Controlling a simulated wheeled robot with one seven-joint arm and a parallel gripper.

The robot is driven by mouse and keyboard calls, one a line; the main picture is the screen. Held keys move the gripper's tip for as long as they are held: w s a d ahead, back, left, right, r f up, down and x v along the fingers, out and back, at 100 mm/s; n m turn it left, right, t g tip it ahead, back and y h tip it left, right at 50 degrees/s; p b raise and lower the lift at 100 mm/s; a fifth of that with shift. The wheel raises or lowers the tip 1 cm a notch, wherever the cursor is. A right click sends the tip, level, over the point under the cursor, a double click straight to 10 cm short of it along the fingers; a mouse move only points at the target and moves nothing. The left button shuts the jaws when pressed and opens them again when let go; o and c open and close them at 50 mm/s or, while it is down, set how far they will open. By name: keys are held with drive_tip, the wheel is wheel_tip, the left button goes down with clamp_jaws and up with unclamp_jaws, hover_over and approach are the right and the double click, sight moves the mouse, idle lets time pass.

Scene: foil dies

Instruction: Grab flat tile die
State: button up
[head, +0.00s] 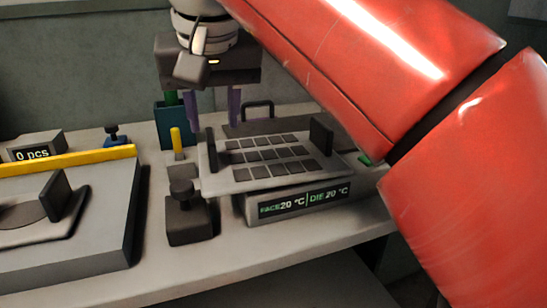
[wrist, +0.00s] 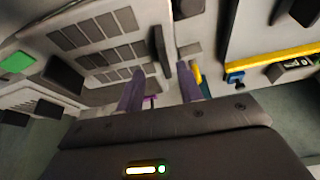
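The flat tile die (head: 215,184) is a pale plate with rows of dark square tiles and an upright dark tab at each end. It sits on a block with a temperature display, and also shows in the wrist view (wrist: 75,65). My gripper (head: 213,108) has purple fingers and hangs by the die's left tab (head: 211,148). In the wrist view my gripper (wrist: 160,70) is open, with a visible gap on both sides of that tab (wrist: 160,47). The tab stands in line with the gap, near the fingertips; contact is not visible.
A second die (head: 38,226) with an upright tab lies on the grey block at left, behind which runs a yellow bar (head: 70,160). A dark knobbed block (head: 188,222), a yellow post (head: 177,140) and a teal container (head: 172,128) stand close to the tile die.

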sight(210, 135)
drive_tip(key=x, duration=0.3)
drive_tip(key=b+x, duration=0.1)
drive_tip(key=x, duration=0.1)
drive_tip(key=shift+a+f, duration=0.15)
drive_tip(key=shift+a, duration=0.2)
drive_tip(key=shift+c, duration=0.3)
clamp_jaws()
idle(0.7)
